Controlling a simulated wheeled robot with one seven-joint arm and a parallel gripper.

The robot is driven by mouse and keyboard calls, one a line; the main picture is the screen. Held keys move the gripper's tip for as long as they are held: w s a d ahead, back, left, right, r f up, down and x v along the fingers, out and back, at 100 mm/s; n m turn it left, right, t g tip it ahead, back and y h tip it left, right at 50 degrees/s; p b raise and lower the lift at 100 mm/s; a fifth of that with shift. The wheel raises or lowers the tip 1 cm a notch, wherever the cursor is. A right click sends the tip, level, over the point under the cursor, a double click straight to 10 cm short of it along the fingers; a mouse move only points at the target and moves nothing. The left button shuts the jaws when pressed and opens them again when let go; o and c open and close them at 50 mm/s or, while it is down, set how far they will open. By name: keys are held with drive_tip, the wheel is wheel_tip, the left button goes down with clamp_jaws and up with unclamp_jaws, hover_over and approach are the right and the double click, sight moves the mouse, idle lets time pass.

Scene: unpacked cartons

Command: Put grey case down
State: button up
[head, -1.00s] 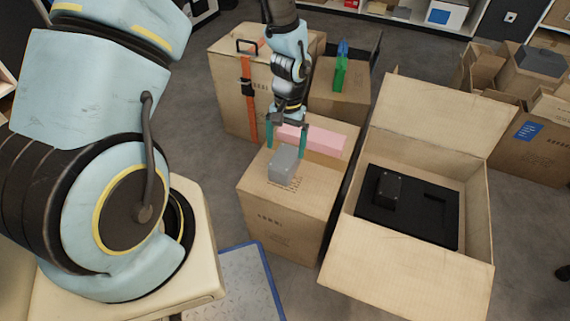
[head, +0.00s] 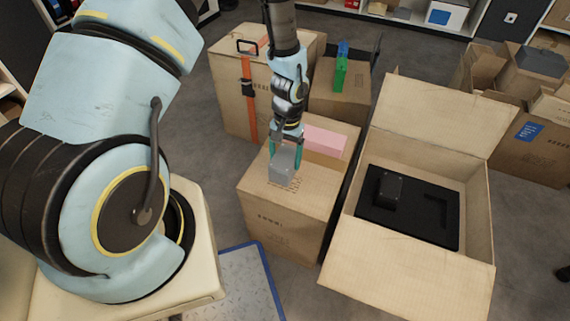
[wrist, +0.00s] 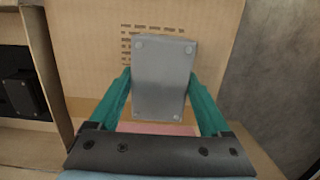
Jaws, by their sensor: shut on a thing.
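The grey case (head: 283,167) is a small box with screws at its corners, at the top of the closed carton (head: 290,212) in the middle. My gripper (head: 285,158) is shut on the case, one teal finger on each side. In the wrist view the case (wrist: 163,78) sits between the fingers of my gripper (wrist: 163,92), over the carton's printed face. I cannot tell whether the case touches the carton top.
An open carton (head: 472,205) with a black foam insert (head: 410,232) stands to the right. A strapped carton (head: 232,100) and a carton bearing green and blue items (head: 341,72) stand behind.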

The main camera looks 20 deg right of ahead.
clamp_jaws()
idle(0.3)
